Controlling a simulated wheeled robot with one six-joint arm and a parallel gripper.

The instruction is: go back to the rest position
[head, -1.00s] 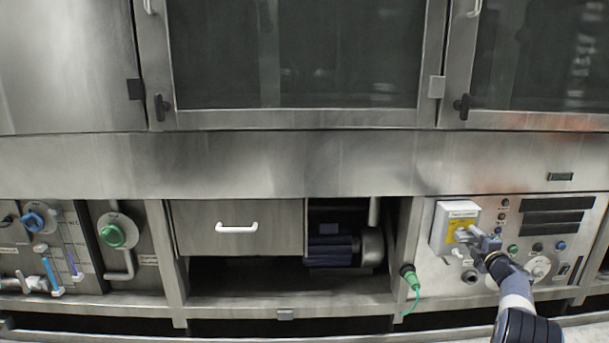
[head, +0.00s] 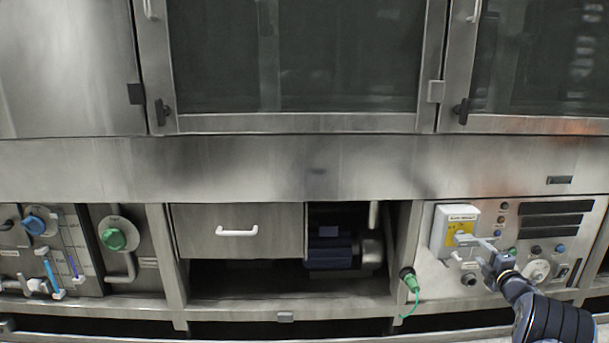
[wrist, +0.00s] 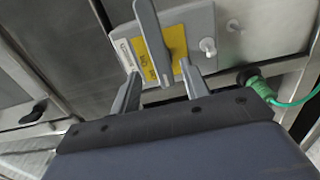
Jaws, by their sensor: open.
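My gripper (head: 477,248) is at the lower right in the head view, in front of the control panel (head: 470,280). It is open, its fingers pointing at a white switch box (head: 440,224) with a yellow plate. In the wrist view, the two fingers of my gripper (wrist: 160,92) stand apart. A grey lever handle (wrist: 149,40) on the yellow plate (wrist: 158,60) shows between and beyond them. I cannot tell whether a finger touches the handle.
Buttons and a round dial (head: 536,271) sit on the panel close to my gripper. A green plug (head: 410,281) with a green cable hangs left of it. A drawer (head: 238,229) and a motor (head: 332,250) are further left. Glass doors (head: 300,55) stand above.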

